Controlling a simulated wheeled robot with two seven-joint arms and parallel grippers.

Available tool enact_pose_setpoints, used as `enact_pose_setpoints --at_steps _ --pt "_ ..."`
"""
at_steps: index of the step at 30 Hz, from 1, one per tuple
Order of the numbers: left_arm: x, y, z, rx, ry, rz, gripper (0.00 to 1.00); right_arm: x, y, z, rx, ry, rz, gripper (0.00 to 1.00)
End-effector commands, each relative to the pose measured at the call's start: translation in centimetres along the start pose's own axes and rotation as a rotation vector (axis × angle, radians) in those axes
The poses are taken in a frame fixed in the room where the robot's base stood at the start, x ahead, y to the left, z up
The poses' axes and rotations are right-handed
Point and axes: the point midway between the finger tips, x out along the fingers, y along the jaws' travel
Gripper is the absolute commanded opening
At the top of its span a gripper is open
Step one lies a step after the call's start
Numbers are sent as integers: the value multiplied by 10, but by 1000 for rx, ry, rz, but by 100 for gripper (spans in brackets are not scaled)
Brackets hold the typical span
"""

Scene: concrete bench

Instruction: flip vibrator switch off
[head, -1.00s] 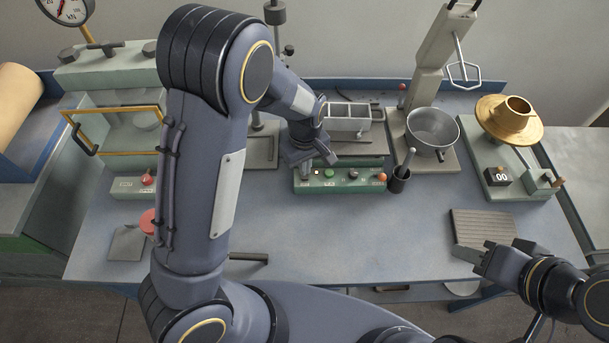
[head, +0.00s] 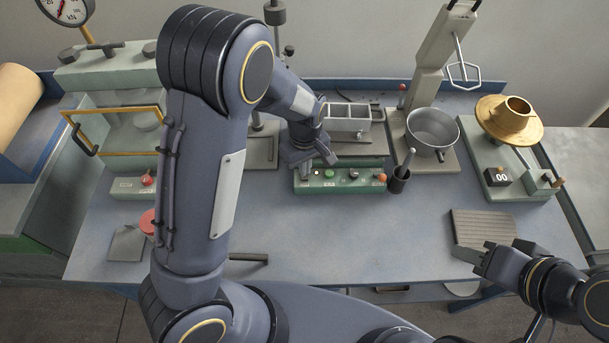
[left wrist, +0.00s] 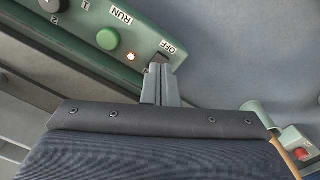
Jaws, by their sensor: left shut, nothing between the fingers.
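The vibrator control box (head: 340,181) is a green panel near the middle of the bench, below the vibrating table with its grey three-cell mould (head: 347,118). In the left wrist view the panel (left wrist: 85,62) shows a green button (left wrist: 108,39) by a RUN label, a lit lamp (left wrist: 131,57) and a dark switch by an OFF label (left wrist: 168,47). My left gripper (head: 332,158) is shut and empty. In the left wrist view its fingertips (left wrist: 159,68) are at the switch and hide most of it; contact cannot be told. My right gripper (head: 482,262) is over the bench's front right; its jaw gap is unclear.
A mortar with pestle (head: 398,180) stands just right of the box. A mixer with a metal bowl (head: 432,130) and a brass flow table (head: 510,119) are further right. A ribbed mat (head: 484,228) lies near my right gripper. The bench front centre is clear.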

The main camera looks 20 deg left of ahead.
Motion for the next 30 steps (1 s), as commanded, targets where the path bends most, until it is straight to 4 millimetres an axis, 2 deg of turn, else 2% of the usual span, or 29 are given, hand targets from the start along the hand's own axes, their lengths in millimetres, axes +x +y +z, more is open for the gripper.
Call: enact_pose_setpoints --at_steps 30 --pt "6 0 0 0 0 0 0 4 2 2 0 0 0 36"
